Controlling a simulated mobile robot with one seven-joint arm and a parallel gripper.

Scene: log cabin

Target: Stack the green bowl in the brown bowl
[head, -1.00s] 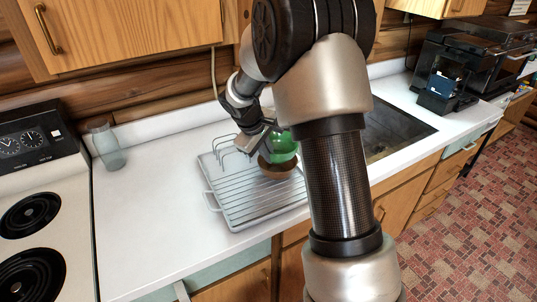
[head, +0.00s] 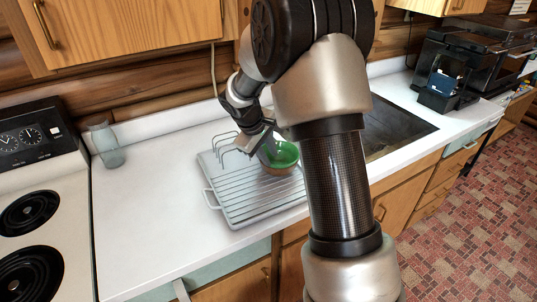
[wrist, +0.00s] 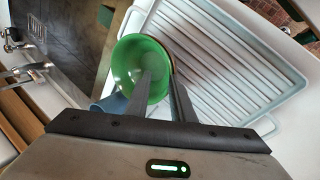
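The green bowl (head: 285,155) sits roughly level inside the brown bowl (head: 282,171), on a wire dish rack (head: 235,208). In the wrist view the green bowl (wrist: 128,62) faces up at me, and only a thin strip of the brown bowl shows along its right edge. My gripper (wrist: 162,72) is at the green bowl's right rim, one finger inside the bowl and the other outside. A gap shows between the fingers, wider than the rim, so it looks open. In the head view my gripper (head: 268,142) is partly hidden behind my arm.
A sink (head: 395,130) lies right of the rack, with a faucet (wrist: 25,72) in the wrist view. A glass jar (head: 106,145) stands at the left, near the stove (head: 35,225).

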